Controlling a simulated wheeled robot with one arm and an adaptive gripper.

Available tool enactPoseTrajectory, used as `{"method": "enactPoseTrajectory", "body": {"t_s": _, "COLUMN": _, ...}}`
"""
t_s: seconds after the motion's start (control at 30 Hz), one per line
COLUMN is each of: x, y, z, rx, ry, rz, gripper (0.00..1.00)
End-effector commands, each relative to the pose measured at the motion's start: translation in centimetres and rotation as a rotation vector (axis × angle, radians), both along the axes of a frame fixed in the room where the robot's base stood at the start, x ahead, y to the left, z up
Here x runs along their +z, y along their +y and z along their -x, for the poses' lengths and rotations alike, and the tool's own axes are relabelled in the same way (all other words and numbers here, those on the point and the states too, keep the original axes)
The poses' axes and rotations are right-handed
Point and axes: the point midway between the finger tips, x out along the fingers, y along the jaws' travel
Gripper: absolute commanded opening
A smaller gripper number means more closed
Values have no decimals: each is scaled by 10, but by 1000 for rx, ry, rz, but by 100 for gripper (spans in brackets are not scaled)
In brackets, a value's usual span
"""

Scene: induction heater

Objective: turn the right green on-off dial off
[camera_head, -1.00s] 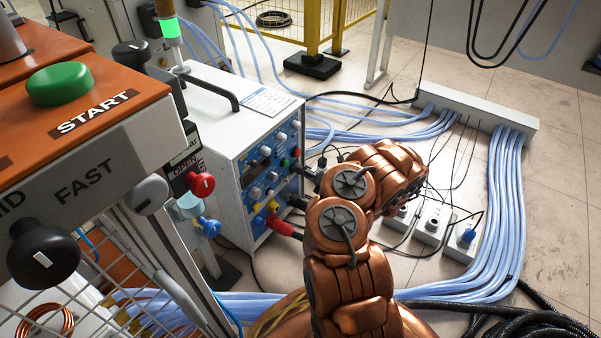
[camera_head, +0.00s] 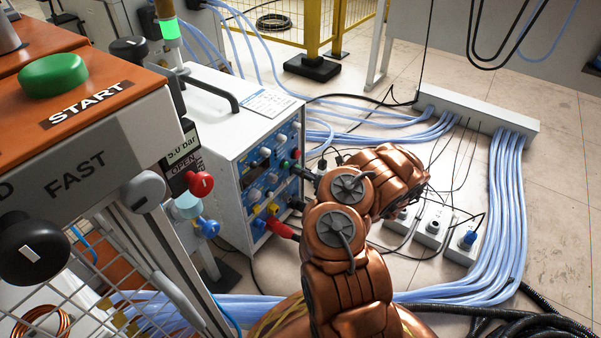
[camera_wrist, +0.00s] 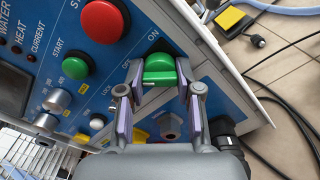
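The green on-off dial (camera_wrist: 160,66) is on the blue panel in the wrist view, close to its ON label, with its grip bar lying level. My gripper (camera_wrist: 160,75) has one finger on each side of the dial, close to both ends of the bar. I cannot tell whether the fingers press on it. In the head view, the panel (camera_head: 252,207) is on the front of a white heater box (camera_head: 212,118), and my copper-coloured arm reaches to its right edge. My gripper is hidden there behind the arm.
Black connectors (camera_wrist: 227,130) and cables are at the right. In the head view, an orange START box (camera_head: 95,85) stands at left and power sockets (camera_head: 433,227) lie on the floor.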

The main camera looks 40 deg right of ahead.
Motion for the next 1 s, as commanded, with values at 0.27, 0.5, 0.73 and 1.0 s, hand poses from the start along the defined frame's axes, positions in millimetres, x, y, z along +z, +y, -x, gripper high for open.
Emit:
{"method": "enactPoseTrajectory", "body": {"t_s": 0.27, "x": 0, "y": 0, "z": 0, "rx": 0, "ry": 0, "rz": 0, "gripper": 60}}
{"method": "enactPoseTrajectory", "body": {"t_s": 0.5, "x": 0, "y": 0, "z": 0, "rx": 0, "ry": 0, "rz": 0, "gripper": 60}}
{"method": "enactPoseTrajectory", "body": {"t_s": 0.73, "x": 0, "y": -7, "z": 16, "rx": -4, "ry": -1, "rz": -2, "gripper": 60}}
{"method": "enactPoseTrajectory", "body": {"t_s": 1.0, "x": 0, "y": -20, "z": 52, "rx": -5, "ry": 0, "rz": -1, "gripper": 60}}
